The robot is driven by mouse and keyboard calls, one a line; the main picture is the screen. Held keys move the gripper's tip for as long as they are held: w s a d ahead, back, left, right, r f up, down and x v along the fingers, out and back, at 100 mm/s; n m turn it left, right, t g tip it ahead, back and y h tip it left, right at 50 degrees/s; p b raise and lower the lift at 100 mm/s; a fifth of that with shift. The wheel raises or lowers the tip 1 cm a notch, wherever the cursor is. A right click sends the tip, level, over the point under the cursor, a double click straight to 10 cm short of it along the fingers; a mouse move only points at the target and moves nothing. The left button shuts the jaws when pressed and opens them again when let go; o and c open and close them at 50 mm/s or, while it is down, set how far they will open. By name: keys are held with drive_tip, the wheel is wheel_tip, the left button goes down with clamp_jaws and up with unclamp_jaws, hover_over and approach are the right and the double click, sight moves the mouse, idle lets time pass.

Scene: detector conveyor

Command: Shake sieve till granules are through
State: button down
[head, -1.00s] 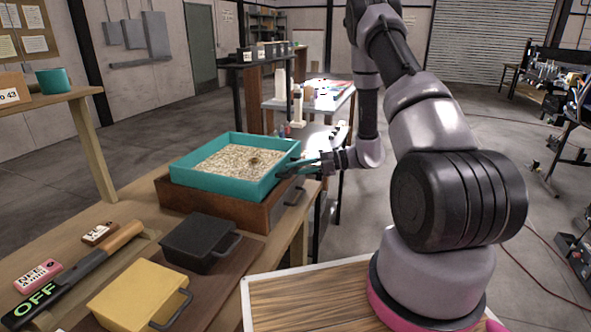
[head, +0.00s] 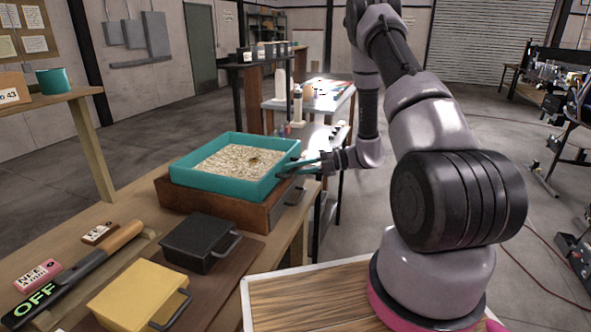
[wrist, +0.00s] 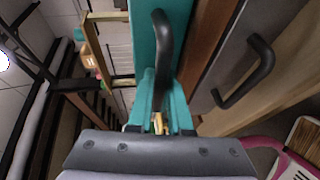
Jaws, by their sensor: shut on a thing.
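The teal square sieve (head: 222,184) sits on top of a brown wooden box (head: 232,212) on the bench. Pale granules (head: 232,161) cover much of its floor, with a darker patch near the far right part. My gripper (head: 298,167) is at the sieve's right side, shut on its handle. In the wrist view the sieve's teal wall (wrist: 176,30) and its black handle (wrist: 161,50) show, with the teal gripper fingers (wrist: 163,100) closed at the handle's lower end. The inside of the wooden box is hidden under the sieve.
A black lidded box (head: 198,241) and a yellow box (head: 138,296) stand in front on the bench. A lever marked OFF (head: 75,278) and a pink label block (head: 38,276) lie at left. A teal cup (head: 54,80) stands on a shelf.

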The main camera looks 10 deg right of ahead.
drive_tip(key=w+a, duration=0.1)
drive_tip(key=a, duration=0.1)
drive_tip(key=w+a, duration=0.2)
drive_tip(key=a, duration=0.1)
drive_tip(key=shift+w, duration=0.2)
drive_tip(key=c, duration=1.1)
unclamp_jaws()
drive_tip(key=shift+w+a, duration=0.1)
drive_tip(key=v, duration=1.1)
